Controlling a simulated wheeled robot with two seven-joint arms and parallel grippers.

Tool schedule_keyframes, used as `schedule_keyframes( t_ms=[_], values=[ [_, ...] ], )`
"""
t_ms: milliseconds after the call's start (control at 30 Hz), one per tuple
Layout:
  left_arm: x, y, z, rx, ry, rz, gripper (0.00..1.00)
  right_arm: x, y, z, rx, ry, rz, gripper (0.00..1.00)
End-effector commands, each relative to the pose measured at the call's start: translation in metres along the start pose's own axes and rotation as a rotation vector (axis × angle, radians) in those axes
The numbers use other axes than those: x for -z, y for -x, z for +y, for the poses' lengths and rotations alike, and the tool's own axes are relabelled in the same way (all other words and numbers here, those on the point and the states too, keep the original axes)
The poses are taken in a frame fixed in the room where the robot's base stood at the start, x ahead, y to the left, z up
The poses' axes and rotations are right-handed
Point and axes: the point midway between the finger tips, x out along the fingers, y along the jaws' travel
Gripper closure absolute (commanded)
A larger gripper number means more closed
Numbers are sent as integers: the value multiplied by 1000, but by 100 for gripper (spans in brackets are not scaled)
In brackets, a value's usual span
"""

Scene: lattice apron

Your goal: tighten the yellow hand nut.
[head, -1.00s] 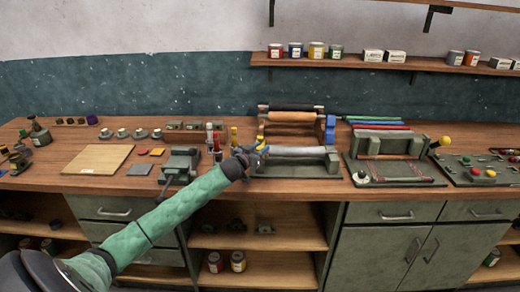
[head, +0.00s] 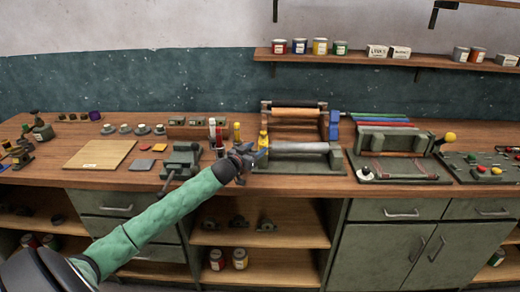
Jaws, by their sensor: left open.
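A small yellow part (head: 263,139), which looks like the yellow hand nut, shows at the left end of the roller frame (head: 300,166) on the workbench. My left gripper (head: 248,158) is open at the end of the green-sleeved arm, just left of and slightly below the yellow part, near the front of the bench. It looks apart from the yellow part, but the small size makes the gap hard to judge. A small blue bit shows by the fingertips. The gripper hides part of the frame's left end. My right gripper is not in view.
A press with a yellow-knobbed lever (head: 395,141) stands to the right. A wooden board (head: 98,155) lies at left. The front strip of the bench is mostly clear.

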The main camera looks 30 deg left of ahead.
Motion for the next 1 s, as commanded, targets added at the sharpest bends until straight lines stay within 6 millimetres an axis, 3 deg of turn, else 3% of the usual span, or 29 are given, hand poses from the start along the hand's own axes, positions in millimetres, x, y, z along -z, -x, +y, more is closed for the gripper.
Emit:
schedule_keyframes(
  t_ms=[300,767,867,1000],
  values=[
    [-1,25,0,1,-1,0,48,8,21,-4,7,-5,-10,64],
    [-3,28,2,3,0,-6,48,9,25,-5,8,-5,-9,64],
    [-21,35,14,16,-1,-41,48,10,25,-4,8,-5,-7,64],
    [-66,58,47,57,-13,-144,48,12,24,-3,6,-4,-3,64]
  ],
)
